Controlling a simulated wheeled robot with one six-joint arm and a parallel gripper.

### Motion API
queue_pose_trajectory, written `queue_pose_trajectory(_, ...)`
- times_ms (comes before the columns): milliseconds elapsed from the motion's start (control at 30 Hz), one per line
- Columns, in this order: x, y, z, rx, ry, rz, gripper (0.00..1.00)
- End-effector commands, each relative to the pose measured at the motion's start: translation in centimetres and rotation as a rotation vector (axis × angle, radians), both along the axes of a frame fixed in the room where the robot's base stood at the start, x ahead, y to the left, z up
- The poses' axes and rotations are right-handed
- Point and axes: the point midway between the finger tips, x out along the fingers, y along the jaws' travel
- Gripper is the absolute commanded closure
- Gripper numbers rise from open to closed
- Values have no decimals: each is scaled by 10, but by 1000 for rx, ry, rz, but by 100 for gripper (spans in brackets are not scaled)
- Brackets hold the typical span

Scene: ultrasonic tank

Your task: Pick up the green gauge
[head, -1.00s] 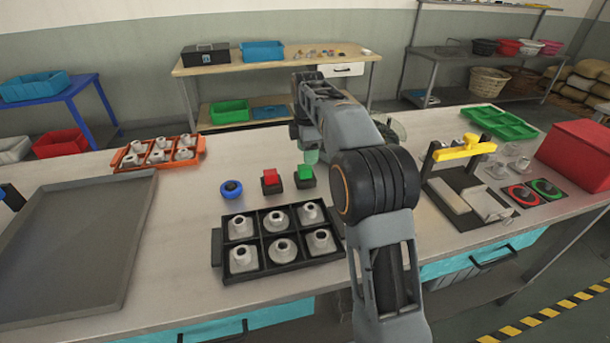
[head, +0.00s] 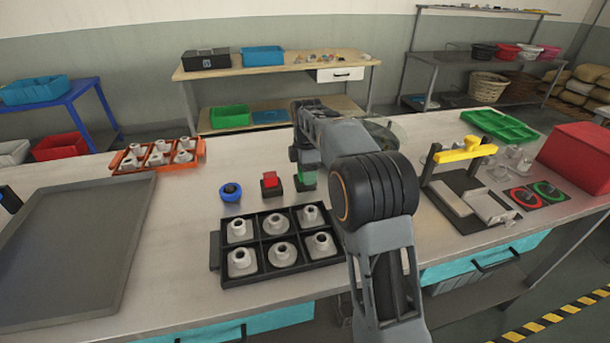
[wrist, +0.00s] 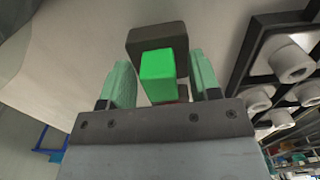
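The green gauge, a bright green block on a dark base, stands on the bench right of a red one. In the wrist view the green gauge (wrist: 157,66) lies between the two pale green fingers of my gripper (wrist: 161,74). A gap shows on each side of the green block, so the gripper is open around it. In the head view the gripper's fingers (head: 307,172) partly cover the green gauge (head: 304,186).
A similar red block (head: 270,181) and a blue round piece (head: 231,191) stand to the left. A black tray (head: 216,258) with several pale fittings is in front. A yellow-handled fixture (head: 465,150) is at right. An empty grey tray (head: 75,240) lies at left.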

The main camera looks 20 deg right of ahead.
Motion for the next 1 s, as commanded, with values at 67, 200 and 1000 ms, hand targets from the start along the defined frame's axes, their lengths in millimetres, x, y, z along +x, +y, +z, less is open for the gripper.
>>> queue_pose_trajectory(67,0,0,0,0,0,0,51)
queue_pose_trajectory(200,0,0,0,0,0,0,64)
queue_pose_trajectory(1000,1,0,19,0,-2,0,93)
